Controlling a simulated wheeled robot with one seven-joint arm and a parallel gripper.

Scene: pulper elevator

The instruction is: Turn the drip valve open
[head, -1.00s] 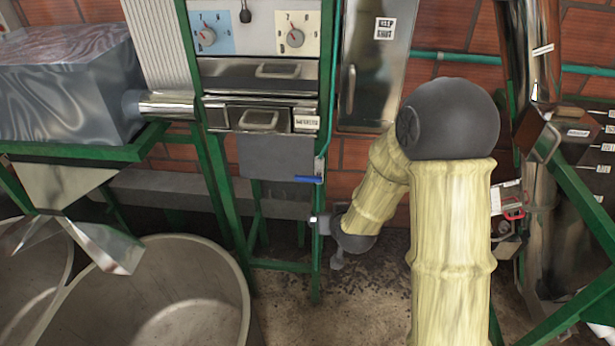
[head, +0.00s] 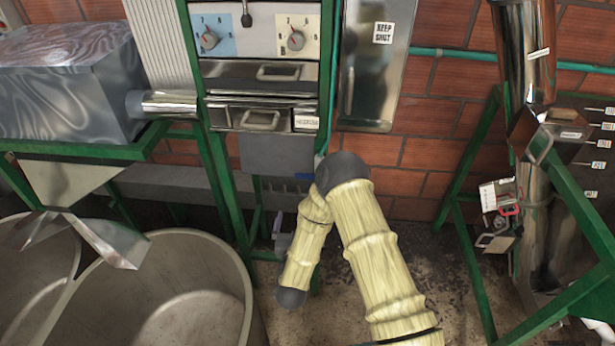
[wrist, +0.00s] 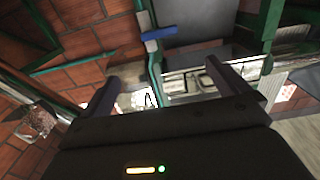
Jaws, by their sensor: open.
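The drip valve's blue lever (wrist: 158,34) shows in the wrist view at top centre, beside a green post and a grey panel. It lies beyond my fingertips and apart from them. In the head view only a small piece of the blue lever (head: 304,177) shows, mostly hidden behind my arm. My gripper (wrist: 170,82) is open and empty, its two dark fingers spread left and right in the wrist view. The lever's exact angle is hard to tell.
A green frame holds a panel with two dials (head: 296,40) and metal drawers (head: 262,117). A steel cabinet (head: 375,65) hangs on the brick wall. Round tubs (head: 200,250) stand at left. A steel pipe machine (head: 535,170) with green legs stands at right.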

